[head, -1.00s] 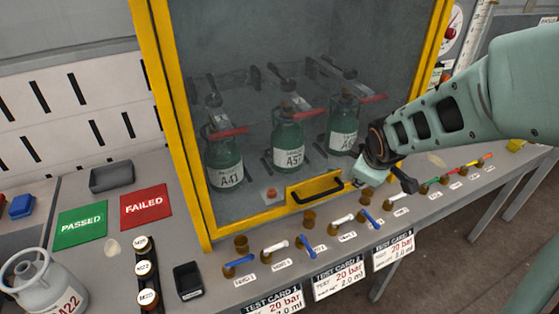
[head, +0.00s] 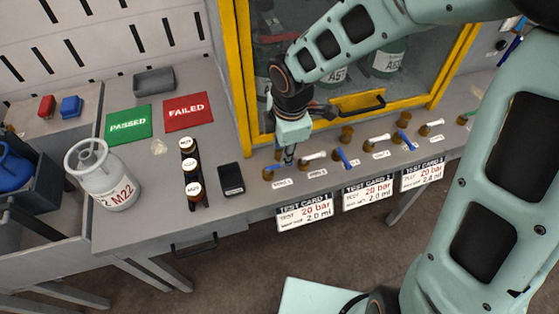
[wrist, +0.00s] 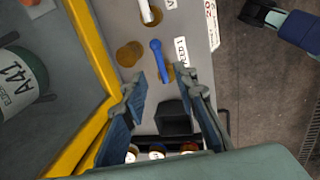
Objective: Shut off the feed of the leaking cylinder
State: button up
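The leftmost blue lever (wrist: 159,60), beside the label FEED 1 (wrist: 181,50), sits on a brass valve; in the head view it is the blue lever (head: 276,168). My gripper (wrist: 160,82) is open, its fingers spread on either side of the lever's near end. I cannot tell whether they touch it. In the head view my gripper (head: 290,158) points down over the shelf's left valves. Cylinder A41 (wrist: 18,78) is behind the yellow frame, and green cylinder A57 (head: 335,74) stands behind the glass. No leak is visible.
More valves with white (head: 314,156) and blue levers (head: 343,157) line the shelf to the right. The yellow cabinet frame (head: 243,80) stands close behind. A black box (head: 231,178), several small bottles (head: 190,172) and cylinder M22 (head: 103,178) are left.

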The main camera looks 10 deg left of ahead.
aim_at(278, 167)
jog(key=f, duration=0.2)
jog(key=f+b, duration=0.1)
jog(key=f, duration=0.1)
jog(key=w+f, duration=0.1)
jog(key=f, duration=0.1)
jog(key=shift+a+f+b, duration=0.25)
jog(key=shift+a+b, duration=0.1)
jog(key=shift+a, duration=0.05)
grip_shut()
